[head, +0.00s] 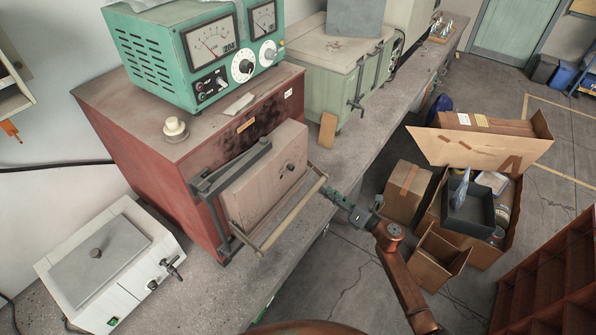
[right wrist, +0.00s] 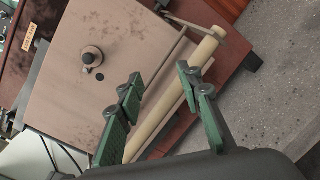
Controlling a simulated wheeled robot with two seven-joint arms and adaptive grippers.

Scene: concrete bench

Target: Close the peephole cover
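The red furnace (head: 150,135) stands on the bench with a beige front door (head: 262,185). On the door is a small round peephole cover with a dark knob (right wrist: 92,57); in the head view it is a dark spot (head: 291,167). A small dark hole (right wrist: 101,77) shows just beside the cover, not under it. My right gripper (head: 331,193) is at the right end of the door's bar handle (head: 292,215). In the right wrist view its green fingers (right wrist: 158,72) are apart and empty, with the bar seen between them; contact cannot be told. My left gripper is out of view.
A green meter box (head: 195,55) sits on the furnace. A white lidded bath (head: 110,262) stands left on the bench (head: 225,300). A green oven (head: 320,70) stands behind. Cardboard boxes (head: 405,190) lie on the floor at the right.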

